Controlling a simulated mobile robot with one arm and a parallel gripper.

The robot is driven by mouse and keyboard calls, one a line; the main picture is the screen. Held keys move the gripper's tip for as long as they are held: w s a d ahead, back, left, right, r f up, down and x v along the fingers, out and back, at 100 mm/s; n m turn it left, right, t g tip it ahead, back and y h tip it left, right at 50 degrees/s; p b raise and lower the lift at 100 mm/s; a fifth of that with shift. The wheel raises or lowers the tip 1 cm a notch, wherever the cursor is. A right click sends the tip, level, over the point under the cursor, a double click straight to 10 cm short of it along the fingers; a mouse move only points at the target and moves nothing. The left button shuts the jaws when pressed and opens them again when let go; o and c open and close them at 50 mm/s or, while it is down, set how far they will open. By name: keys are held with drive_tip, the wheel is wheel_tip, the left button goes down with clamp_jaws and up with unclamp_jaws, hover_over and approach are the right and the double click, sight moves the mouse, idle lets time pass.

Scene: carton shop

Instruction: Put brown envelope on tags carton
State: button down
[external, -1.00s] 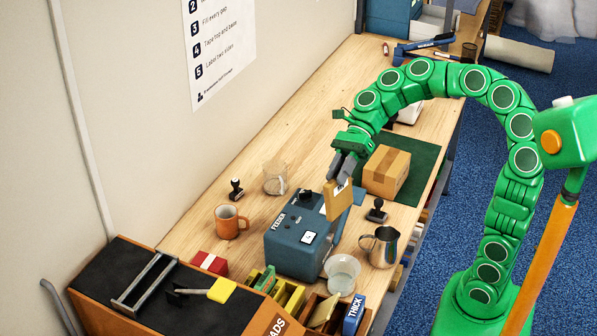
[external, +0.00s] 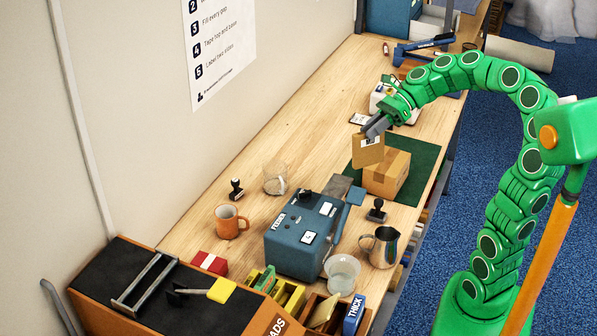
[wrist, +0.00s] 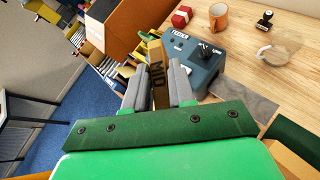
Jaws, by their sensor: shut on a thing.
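My gripper (external: 375,127) is shut on the brown envelope (external: 367,152), which has a white label near its top. The envelope hangs upright below the fingers, in front of the left side of a small brown carton (external: 387,174). I cannot tell whether they touch. The carton stands closed on a dark green mat (external: 424,162), with a darker tape strip over its top. No tags lettering is readable on it. In the wrist view, my gripper's grey fingers (wrist: 151,78) have a narrow tan surface lettered MID between them.
An orange mug (external: 229,221) is farther left.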

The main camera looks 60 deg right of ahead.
drive_tip(key=s+d+m+t+h, duration=0.25)
drive_tip(key=s+d, duration=0.35)
drive_tip(key=d, duration=0.3)
drive_tip(key=s+d+m+t+h, duration=0.1)
drive_tip(key=s+d+m+h, duration=0.15)
drive_tip(key=s+d, duration=0.45)
drive_tip(key=shift+t, duration=0.25)
drive_tip(key=f, duration=0.1)
drive_tip(key=w+d+f, duration=0.1)
drive_tip(key=f, duration=0.1)
drive_tip(key=w+d+f, duration=0.1)
drive_tip(key=f, duration=0.1)
drive_tip(key=shift+d, duration=0.15)
drive_tip(key=w+d+f, duration=0.8)
drive_tip(key=w+f, duration=0.2)
drive_tip(key=f, duration=0.3)
drive_tip(key=shift+w+d+n, duration=0.3)
drive_tip(key=shift+w+d, duration=0.05)
drive_tip(key=shift+w, duration=0.05)
drive_tip(key=shift+f, duration=0.15)
